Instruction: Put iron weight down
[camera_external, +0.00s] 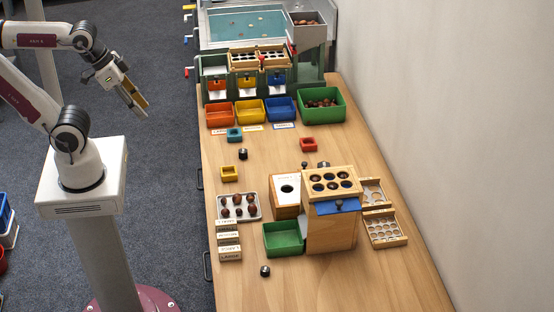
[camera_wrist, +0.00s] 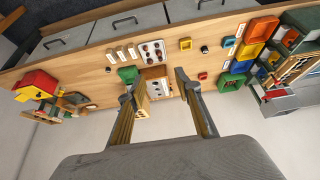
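My gripper (camera_external: 137,108) hangs in the air left of the table, over the floor. In the wrist view its two fingers (camera_wrist: 157,82) are wide apart with nothing held between them. I cannot tell which is the iron weight. In the wrist view a dark piece (camera_wrist: 205,49) shows by the yellow block.
A wooden box with a holed top (camera_external: 343,228) stands on the table (camera_external: 390,277) beside a green tray (camera_external: 283,239) and a chestnut tray (camera_external: 252,214). Orange, yellow and blue bins (camera_external: 280,111) line the sorter. Bare wood lies along the table's near end.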

